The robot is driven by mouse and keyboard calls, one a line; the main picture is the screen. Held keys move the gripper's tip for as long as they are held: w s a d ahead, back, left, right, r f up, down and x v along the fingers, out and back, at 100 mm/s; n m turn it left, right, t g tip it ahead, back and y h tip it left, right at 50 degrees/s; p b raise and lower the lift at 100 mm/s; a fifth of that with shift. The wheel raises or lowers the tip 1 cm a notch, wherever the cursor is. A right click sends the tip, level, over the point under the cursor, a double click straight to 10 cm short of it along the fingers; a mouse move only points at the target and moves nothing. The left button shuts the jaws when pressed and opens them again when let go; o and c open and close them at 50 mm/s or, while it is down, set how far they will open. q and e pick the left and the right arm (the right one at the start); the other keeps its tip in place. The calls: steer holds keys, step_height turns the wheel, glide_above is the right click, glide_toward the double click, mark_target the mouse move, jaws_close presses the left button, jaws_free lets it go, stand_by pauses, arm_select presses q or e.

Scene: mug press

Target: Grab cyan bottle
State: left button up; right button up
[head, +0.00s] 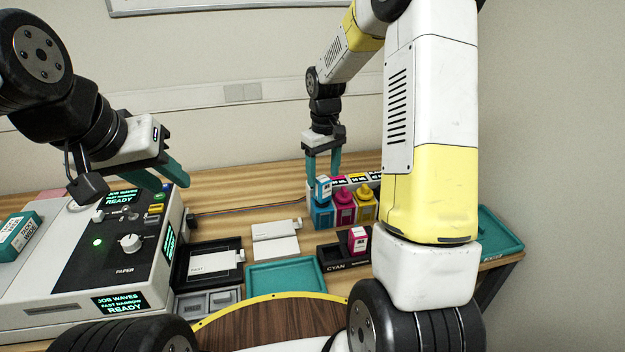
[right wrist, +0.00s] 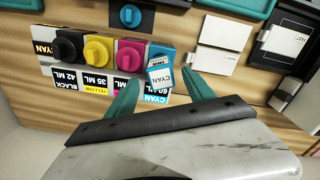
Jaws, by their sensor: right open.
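The cyan bottle (head: 322,216) stands at the left end of a row of bottles at the back of the table. A small white and cyan labelled piece (head: 323,188) shows above it; whether it is part of the bottle I cannot tell. My right gripper (head: 323,178) points down over it, open. In the right wrist view the labelled piece (right wrist: 160,76) lies between the fingertips of my right gripper (right wrist: 165,85), nearer the left one, with no clear grip on it. My left gripper (head: 172,184) is open and empty above the printer-like machine at left.
A magenta bottle (head: 344,206) and a yellow bottle (head: 365,204) stand close to the right of the cyan one. A black holder (head: 335,265) with a magenta cartridge (head: 357,239) is in front. A teal tray (head: 285,276) and paper trays lie left. The machine (head: 100,255) fills the left.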

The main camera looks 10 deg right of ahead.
mark_target(323, 189)
step_height(323, 189, down, 6)
steer(key=shift+r, duration=0.15)
jaws_close()
stand_by(0.3)
